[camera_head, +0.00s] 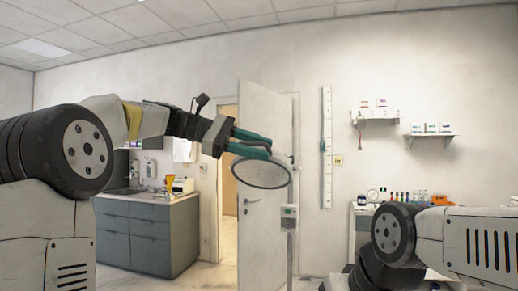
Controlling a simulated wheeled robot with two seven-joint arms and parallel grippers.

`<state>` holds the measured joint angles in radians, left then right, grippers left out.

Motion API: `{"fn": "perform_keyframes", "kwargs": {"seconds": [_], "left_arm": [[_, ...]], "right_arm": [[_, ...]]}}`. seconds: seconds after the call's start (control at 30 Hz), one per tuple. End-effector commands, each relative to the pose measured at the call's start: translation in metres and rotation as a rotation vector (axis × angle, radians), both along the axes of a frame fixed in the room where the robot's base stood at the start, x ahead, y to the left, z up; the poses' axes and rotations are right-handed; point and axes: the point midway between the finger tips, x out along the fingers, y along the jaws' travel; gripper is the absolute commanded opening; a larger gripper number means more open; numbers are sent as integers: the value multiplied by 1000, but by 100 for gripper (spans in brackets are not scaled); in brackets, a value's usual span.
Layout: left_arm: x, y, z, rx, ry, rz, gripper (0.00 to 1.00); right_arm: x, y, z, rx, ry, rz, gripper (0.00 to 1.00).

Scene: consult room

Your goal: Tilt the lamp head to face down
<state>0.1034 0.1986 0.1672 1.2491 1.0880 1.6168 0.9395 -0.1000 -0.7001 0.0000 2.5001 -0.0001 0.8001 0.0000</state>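The lamp head (261,174) is a round grey disc with a dark rim, in the middle of the head view. It shows as a wide oval, with its flat face tilted toward me and downward. A thin upright stand (289,245) with a small control box is below and right of it. My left gripper (268,150) has two teal fingers spread apart at the lamp head's upper edge. The lower finger overlaps the rim in the picture; I cannot tell whether it touches. My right arm shows at the lower right, but its gripper is out of view.
A grey cabinet with a sink (148,235) stands at the left. A white door (262,110) stands open behind the lamp. Wall shelves (430,135) and a counter with small bottles are at the right. The space right of the lamp head looks clear.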

Motion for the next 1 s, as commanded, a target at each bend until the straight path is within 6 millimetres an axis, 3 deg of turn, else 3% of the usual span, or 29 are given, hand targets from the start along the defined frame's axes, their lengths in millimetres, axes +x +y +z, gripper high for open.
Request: {"fn": "perform_keyframes", "kwargs": {"seconds": [0.3, 0.47, 0.5, 1.0], "left_arm": [[0, -4, -1, 1, 0, 1, 32], [0, -4, -1, 1, 0, 1, 1], [0, -4, -1, 1, 0, 1, 0], [-1, -3, -2, 3, 2, -1, 0]], "right_arm": [[0, 0, 0, 0, 0, 0, 46], [0, 0, 0, 0, 0, 0, 46], [0, 0, 0, 0, 0, 0, 46], [0, 0, 0, 0, 0, 0, 46]]}}
